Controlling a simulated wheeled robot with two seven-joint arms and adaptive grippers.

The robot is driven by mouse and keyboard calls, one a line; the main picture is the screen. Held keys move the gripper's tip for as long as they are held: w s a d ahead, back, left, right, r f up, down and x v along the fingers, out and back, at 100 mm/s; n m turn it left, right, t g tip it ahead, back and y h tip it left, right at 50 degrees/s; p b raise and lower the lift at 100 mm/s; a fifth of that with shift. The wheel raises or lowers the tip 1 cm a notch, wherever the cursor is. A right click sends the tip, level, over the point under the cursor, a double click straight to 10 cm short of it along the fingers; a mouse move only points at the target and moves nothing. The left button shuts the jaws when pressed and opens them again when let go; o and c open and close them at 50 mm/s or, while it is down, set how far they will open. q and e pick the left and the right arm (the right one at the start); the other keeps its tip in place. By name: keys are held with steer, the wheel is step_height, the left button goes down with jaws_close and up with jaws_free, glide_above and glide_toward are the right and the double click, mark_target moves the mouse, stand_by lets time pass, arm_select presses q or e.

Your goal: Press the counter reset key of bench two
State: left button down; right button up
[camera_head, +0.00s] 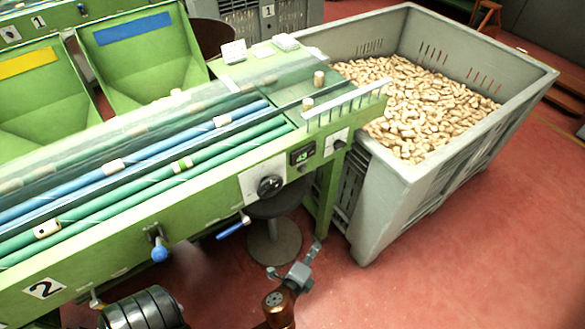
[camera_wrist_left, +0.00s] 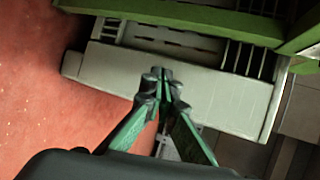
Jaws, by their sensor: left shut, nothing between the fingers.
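Bench two is the green bench (camera_head: 205,207) with a "2" plate (camera_head: 45,288) on its front. A small dark counter (camera_head: 302,156) with a lit green display sits near the right end of its front face. I cannot make out its reset key at this size. My left gripper (camera_head: 316,248) is low in front of the bench, below the counter and apart from it. In the left wrist view its fingers (camera_wrist_left: 160,78) are shut and empty, with a grey crate behind them; the counter does not show there. My right gripper is not in view.
A black knob (camera_head: 270,186) on a white plate is left of the counter, and a small switch box (camera_head: 336,142) is right of it. A stool (camera_head: 272,240) is under the bench. Red floor is clear at lower right.

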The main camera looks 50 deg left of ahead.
mark_target(304, 170)
arm_select(q)
steer(key=w+r+m+y+p, duration=0.1)
steer(key=w+r+y+p, duration=0.1)
steer(key=r, duration=0.9)
steer(key=w+a+r+m+t+y+p, duration=0.1)
steer(key=r+y, duration=0.3)
steer(key=r, duration=0.8)
steer(key=shift+w+a+r+m+t+y+p, duration=0.15)
steer(key=shift+w+r+m+t+y+p, duration=0.15)
steer(key=shift+w+m+p, duration=0.4)
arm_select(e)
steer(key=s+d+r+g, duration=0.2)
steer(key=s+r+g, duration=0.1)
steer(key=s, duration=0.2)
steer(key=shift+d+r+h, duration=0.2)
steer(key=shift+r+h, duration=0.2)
arm_select(q)
steer(key=shift+w, duration=0.15)
steer(key=a, duration=0.9)
steer(key=shift+w+p, duration=0.3)
steer(key=shift+p, duration=0.05)
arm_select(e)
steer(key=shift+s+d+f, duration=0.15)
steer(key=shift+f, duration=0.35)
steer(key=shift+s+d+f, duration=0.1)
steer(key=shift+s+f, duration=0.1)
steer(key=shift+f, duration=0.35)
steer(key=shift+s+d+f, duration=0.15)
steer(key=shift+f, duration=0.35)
